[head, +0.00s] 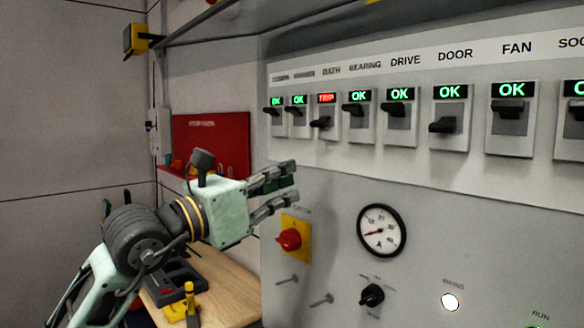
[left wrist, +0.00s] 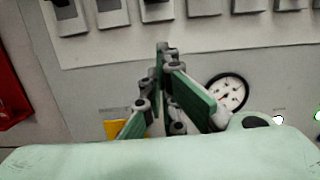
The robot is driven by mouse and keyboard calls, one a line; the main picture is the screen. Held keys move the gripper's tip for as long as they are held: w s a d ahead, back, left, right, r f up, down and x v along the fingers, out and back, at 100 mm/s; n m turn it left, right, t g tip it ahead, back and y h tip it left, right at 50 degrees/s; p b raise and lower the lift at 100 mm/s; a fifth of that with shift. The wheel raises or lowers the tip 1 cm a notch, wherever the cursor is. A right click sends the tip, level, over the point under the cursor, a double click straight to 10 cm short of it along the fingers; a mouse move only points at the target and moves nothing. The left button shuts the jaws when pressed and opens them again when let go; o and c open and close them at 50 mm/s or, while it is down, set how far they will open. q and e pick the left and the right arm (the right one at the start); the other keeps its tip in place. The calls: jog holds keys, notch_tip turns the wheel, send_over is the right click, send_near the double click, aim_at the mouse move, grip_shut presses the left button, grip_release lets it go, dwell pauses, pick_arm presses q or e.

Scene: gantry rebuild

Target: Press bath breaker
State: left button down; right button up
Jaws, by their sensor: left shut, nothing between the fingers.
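The BATH breaker (head: 325,118) is on the upper panel in the head view. Its small display reads TRIP in red, and its dark lever sits low. My left gripper (head: 286,183) is below and to the left of this breaker, in front of the panel and apart from the breaker. In the left wrist view the gripper's fingers (left wrist: 164,52) come together, shut with nothing between them. Several breakers line the top of that view, cut off, and I cannot tell which is BATH. My right gripper is not in view.
Other breakers, such as BEARING (head: 359,117) and DRIVE (head: 399,117), show green OK. Below are a red rotary switch (head: 289,240) on a yellow plate, a round gauge (head: 381,230) and a black knob (head: 372,295). A wooden bench (head: 222,290) stands at lower left.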

aim_at(330, 163)
pick_arm(q)
jog(key=p+x, duration=0.2)
jog(key=x, duration=0.2)
jog(key=p+x, duration=0.2)
jog(key=x, duration=0.3)
jog(key=shift+r, duration=0.25)
jog(key=shift+s+a+r+p, duration=0.25)
jog(key=shift+r+p, duration=0.15)
jog(key=shift+r, duration=0.15)
jog(key=shift+s+a+r+p, duration=0.25)
jog(key=shift+r+p, duration=0.15)
jog(key=shift+r, duration=0.15)
jog(key=shift+s+a+r, duration=0.3)
jog(key=shift+s+r, duration=0.05)
jog(key=shift+r, duration=0.1)
jog(key=shift+w+d, duration=0.1)
jog(key=shift+d, duration=0.05)
jog(key=shift+p, duration=0.3)
jog(key=shift+r, duration=0.15)
jog(key=shift+a+g+y, duration=0.25)
jog(key=shift+g+y, duration=0.05)
jog(key=shift+s+a+r+g+y+p, duration=0.2)
jog(key=shift+s+g+y+p, duration=0.15)
jog(key=shift+p, duration=0.2)
